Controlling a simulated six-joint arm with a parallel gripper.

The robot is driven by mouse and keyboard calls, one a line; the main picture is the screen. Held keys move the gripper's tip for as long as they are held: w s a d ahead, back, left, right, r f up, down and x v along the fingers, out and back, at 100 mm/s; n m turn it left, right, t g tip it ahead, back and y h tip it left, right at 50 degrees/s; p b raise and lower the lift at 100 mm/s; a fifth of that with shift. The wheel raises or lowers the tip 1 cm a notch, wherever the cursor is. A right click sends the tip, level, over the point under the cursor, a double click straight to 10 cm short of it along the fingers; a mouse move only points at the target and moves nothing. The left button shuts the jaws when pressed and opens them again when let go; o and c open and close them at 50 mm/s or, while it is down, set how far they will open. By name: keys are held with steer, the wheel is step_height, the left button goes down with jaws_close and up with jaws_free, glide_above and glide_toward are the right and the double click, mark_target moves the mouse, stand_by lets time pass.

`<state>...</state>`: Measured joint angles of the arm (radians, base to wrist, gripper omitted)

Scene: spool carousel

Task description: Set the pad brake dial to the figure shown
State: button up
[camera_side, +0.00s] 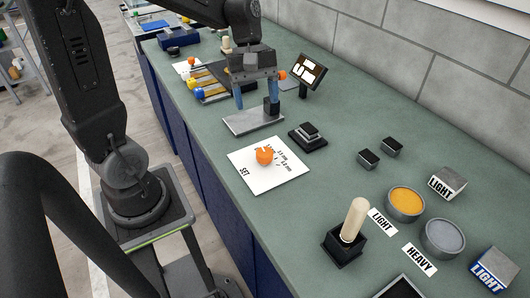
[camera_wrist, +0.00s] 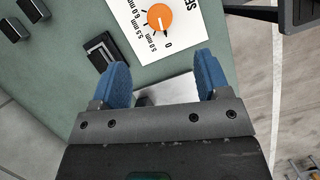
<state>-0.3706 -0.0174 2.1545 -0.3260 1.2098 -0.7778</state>
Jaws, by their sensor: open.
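The brake dial is an orange knob (camera_side: 264,155) on a white card (camera_side: 290,178) marked SET, with printed figures around it. In the wrist view the knob (camera_wrist: 158,18) is at the top, beyond my fingertips, with figures 0, 5.0 mm and 5.5 mm legible; a white mark shows on it, but I cannot tell its exact setting. A tilted display (camera_side: 306,72) on a stand shows large figures that I cannot read surely. My gripper (camera_side: 256,98) has blue fingers, open and apart from the knob, over a grey metal plate (camera_side: 240,124).
A black block with a grey top (camera_side: 308,135) stands beside the card. Two small dark blocks (camera_side: 380,152), an orange-filled bowl (camera_side: 405,203), a grey-filled bowl (camera_side: 442,238) and a pale handle in a black holder (camera_side: 354,220) stand nearer. Coloured spools (camera_side: 196,82) lie behind my gripper.

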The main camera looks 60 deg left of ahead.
mark_target(265, 152)
steer(key=shift+n+h, duration=0.3)
steer(key=shift+n, duration=0.2)
steer(key=x, duration=1.4)
steer(key=shift+w+a+f, duration=0.1)
steer(key=shift+a+f, duration=0.05)
steer(key=shift+a, duration=0.25)
steer(key=shift+c, duration=0.4)
steer(key=c, duration=0.8)
